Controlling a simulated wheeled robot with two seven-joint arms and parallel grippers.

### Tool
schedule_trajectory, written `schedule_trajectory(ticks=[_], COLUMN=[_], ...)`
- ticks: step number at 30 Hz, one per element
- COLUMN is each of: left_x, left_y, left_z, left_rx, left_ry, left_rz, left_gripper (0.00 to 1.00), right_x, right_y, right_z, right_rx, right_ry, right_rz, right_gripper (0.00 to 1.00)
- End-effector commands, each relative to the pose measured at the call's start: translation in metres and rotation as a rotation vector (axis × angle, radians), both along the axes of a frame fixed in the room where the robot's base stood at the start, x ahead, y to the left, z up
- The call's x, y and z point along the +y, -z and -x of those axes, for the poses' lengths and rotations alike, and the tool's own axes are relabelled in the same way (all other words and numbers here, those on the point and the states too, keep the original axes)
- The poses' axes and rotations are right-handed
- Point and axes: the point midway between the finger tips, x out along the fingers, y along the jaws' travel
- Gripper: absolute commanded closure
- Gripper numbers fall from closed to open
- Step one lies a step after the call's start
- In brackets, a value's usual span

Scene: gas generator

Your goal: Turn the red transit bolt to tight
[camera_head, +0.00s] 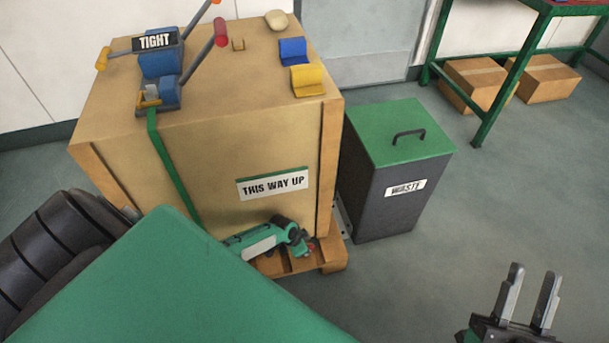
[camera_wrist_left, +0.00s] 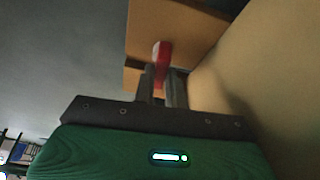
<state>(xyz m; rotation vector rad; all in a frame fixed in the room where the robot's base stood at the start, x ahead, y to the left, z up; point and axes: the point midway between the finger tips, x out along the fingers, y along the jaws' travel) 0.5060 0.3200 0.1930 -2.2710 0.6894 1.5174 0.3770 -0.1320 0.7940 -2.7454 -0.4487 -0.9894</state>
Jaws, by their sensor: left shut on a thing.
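The red transit bolt (camera_wrist_left: 162,48) shows in the left wrist view as a small red piece with a pale face, against the wooden pallet. My left gripper (camera_wrist_left: 160,70) is shut on it, with one dark finger on each side. How far the bolt is turned cannot be told. My right gripper (camera_head: 534,274) is open and empty at the lower right, over the floor.
The wooden crate (camera_head: 240,150) stands on a pallet (camera_head: 333,256). On its top are a TIGHT sign (camera_head: 155,41), a strap tensioner (camera_head: 170,92) and blue and yellow pieces. A waste bin (camera_head: 390,190) stands close at its right. Floor in front of the bin is clear.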

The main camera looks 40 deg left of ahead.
Motion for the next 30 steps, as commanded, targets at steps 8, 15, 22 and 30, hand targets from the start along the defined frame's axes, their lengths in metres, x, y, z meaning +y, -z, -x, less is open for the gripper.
schedule_trajectory(ticks=[8,15,22,30], left_x=[0.000,0.000,0.002,0.007], left_y=[0.000,0.000,-0.007,-0.031], left_z=[-0.001,0.000,0.002,0.010], left_rx=[-0.001,0.000,0.000,0.000], left_ry=[-0.001,-0.001,-0.002,0.000], left_rz=[0.000,0.000,0.000,-0.001], left_gripper=[0.66,0.65,0.65,0.65], right_x=[0.000,0.000,0.004,0.020], right_y=[0.000,0.000,0.010,0.058], right_z=[0.000,0.000,-0.004,-0.009], right_rx=[0.000,0.001,0.071,0.341], right_ry=[0.000,0.000,-0.009,-0.051], right_rz=[0.000,0.000,0.017,0.081], right_gripper=[0.64,0.64,0.64,0.64])
